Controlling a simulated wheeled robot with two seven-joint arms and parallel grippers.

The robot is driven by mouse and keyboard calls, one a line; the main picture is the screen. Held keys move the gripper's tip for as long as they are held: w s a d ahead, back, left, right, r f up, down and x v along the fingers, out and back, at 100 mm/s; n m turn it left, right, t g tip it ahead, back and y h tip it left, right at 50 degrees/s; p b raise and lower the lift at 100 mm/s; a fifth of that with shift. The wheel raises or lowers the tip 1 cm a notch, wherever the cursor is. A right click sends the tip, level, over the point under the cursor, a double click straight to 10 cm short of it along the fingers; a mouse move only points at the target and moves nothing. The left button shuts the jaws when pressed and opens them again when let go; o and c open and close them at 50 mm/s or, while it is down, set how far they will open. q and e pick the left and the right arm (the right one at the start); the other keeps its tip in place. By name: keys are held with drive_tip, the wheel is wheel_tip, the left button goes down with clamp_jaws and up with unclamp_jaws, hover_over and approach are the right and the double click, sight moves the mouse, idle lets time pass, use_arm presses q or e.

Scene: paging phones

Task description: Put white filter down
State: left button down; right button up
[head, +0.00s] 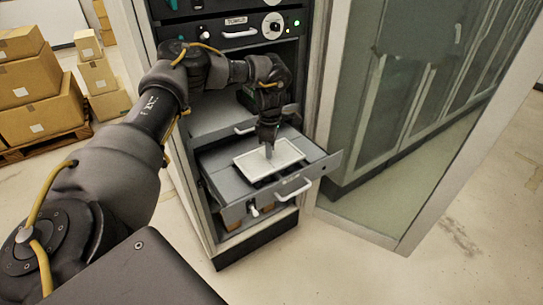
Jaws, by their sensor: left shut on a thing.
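The white filter (283,157) is a flat, pale rectangular panel with a raised rim. It is at an open grey drawer (233,190) in the cabinet, over the drawer's top. I cannot tell whether it rests on the drawer or is held just above it. My left gripper (268,152) points down at the filter's upper middle and is shut on it. The fingertips are small and dark, and the exact grip is hard to see. My right gripper is not in view.
The cabinet (187,190) holds electronic units above the drawer. Its open glass door (345,170) stands to the right. Cardboard boxes (40,100) sit on a pallet at the far left. The floor (330,270) in front is clear.

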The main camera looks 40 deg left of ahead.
use_arm(q)
drive_tip(key=shift+w+f, duration=0.25)
drive_tip(key=shift+f, duration=0.1)
drive_tip(key=shift+w+a+f, duration=0.1)
drive_tip(key=shift+w+f, duration=0.05)
wheel_tip(320, 180, down, 3)
drive_tip(key=shift+w+f+p, duration=0.1)
drive_tip(key=shift+f+p, duration=0.1)
drive_tip(key=shift+p, duration=0.2)
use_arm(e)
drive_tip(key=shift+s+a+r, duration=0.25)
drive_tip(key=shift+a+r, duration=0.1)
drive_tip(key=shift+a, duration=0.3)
use_arm(q)
drive_tip(key=c, duration=1.2)
unclamp_jaws()
drive_tip(key=shift+f, duration=0.1)
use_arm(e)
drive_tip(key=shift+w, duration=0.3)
